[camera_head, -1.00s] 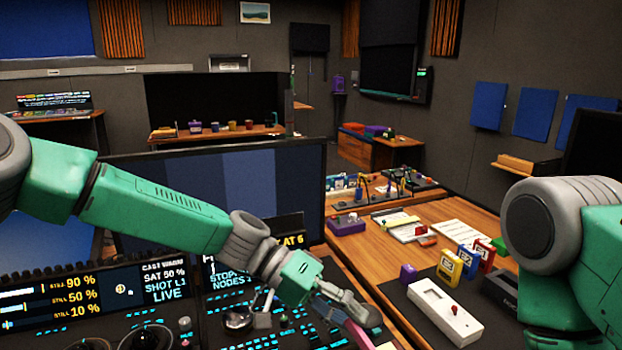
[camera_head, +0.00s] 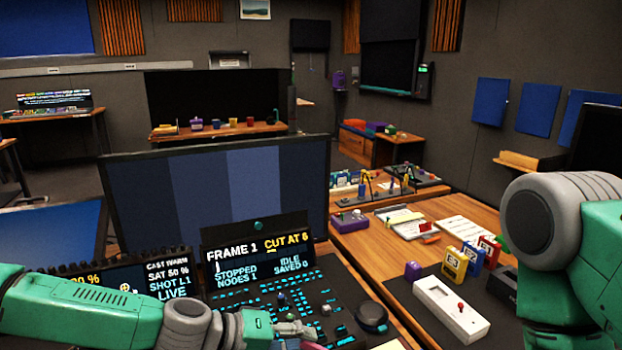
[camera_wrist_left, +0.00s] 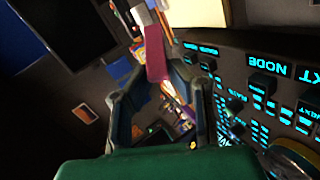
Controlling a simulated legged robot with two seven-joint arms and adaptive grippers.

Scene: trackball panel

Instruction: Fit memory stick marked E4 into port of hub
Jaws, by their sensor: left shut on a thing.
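My left gripper (camera_head: 312,332) is low over the lit control panel in the head view. In the left wrist view its fingers (camera_wrist_left: 157,82) are shut on a dark red stick (camera_wrist_left: 157,58), whose marking I cannot read. The stick is hard to make out in the head view. A pale box with a dark slot and a small red part (camera_head: 450,312), perhaps the hub, lies on the right-hand desk, well apart from the left gripper. No port can be made out clearly. My right arm shows at the right, but its gripper is out of view.
Yellow (camera_head: 454,263), blue (camera_head: 471,256) and red (camera_head: 490,247) marked blocks stand behind the pale box. A purple block (camera_head: 412,271) is beside them. A large monitor (camera_head: 215,200) stands behind the panel.

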